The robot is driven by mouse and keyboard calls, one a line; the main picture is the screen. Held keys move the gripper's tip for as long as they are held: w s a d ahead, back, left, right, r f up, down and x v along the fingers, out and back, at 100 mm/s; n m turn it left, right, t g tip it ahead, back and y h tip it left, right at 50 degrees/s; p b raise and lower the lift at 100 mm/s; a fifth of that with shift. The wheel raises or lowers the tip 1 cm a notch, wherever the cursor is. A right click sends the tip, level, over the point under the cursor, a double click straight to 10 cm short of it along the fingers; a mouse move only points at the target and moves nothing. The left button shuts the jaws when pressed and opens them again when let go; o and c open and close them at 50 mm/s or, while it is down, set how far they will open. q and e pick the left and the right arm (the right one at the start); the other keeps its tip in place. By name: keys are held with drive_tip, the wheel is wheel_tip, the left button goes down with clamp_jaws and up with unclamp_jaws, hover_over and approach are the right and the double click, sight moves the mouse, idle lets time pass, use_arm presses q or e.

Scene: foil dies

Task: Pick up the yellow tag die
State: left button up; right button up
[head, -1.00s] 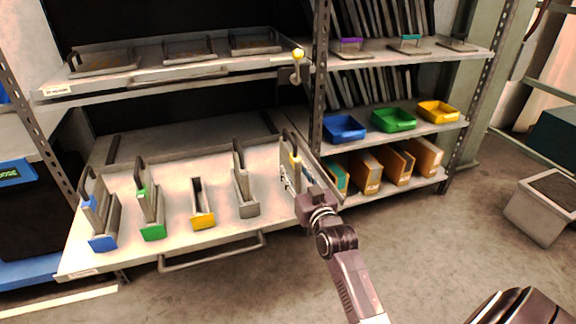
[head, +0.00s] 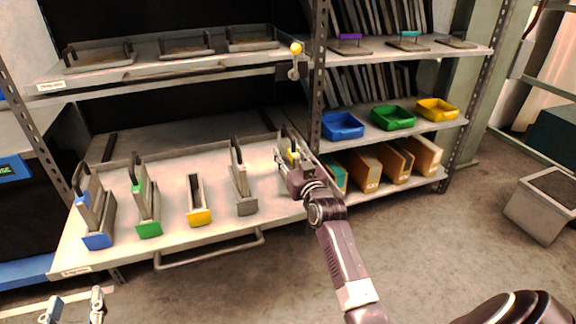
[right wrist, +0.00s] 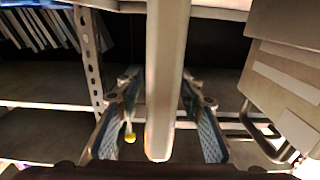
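The yellow tag die (head: 293,155) stands at the right end of the pulled-out tray (head: 122,250), largely hidden by my right gripper. Its yellow tag shows just past the fingers. My right gripper (head: 288,163) is at the die. In the right wrist view, a pale upright bar (right wrist: 165,80), apparently part of the die, stands between the fingers of my right gripper (right wrist: 160,135). The fingers are spread, with a gap at either side of the bar. My left gripper (head: 74,306) is at the lower left edge of the head view, fingers apart and empty.
On the tray are a blue holder (head: 98,241), a green one (head: 149,229), a yellow-fronted one (head: 200,217) without a tall die, and a grey one (head: 246,206). A rack post (head: 317,90) stands close right.

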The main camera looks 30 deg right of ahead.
drive_tip(key=shift+c, duration=0.7)
clamp_jaws()
drive_tip(key=shift+d+r, duration=0.1)
drive_tip(key=shift+r, duration=0.25)
